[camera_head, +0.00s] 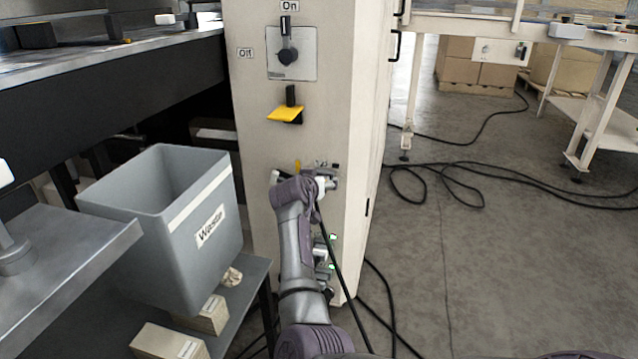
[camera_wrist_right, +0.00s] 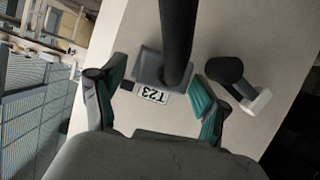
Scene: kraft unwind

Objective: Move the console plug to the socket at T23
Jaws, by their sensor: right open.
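The right wrist view shows the label T23 (camera_wrist_right: 152,94), upside down, beside a grey square socket housing (camera_wrist_right: 150,68). A thick black plug or cable (camera_wrist_right: 177,35) stands out from this housing; I cannot tell exactly how it is seated. My right gripper (camera_wrist_right: 160,97) is open, its green-padded fingers on either side of the housing and apart from the plug. In the head view my right gripper (camera_head: 316,183) is at the beige cabinet's front, and my arm hides most of the socket area. My left gripper is not in view.
The beige cabinet (camera_head: 340,120) carries an On/Off switch (camera_head: 288,57) and a yellow lever (camera_head: 286,114). A dark fitting with a white end (camera_wrist_right: 228,74) is beside the right finger. A grey Waste bin (camera_head: 160,225) stands left; black cables cross the floor.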

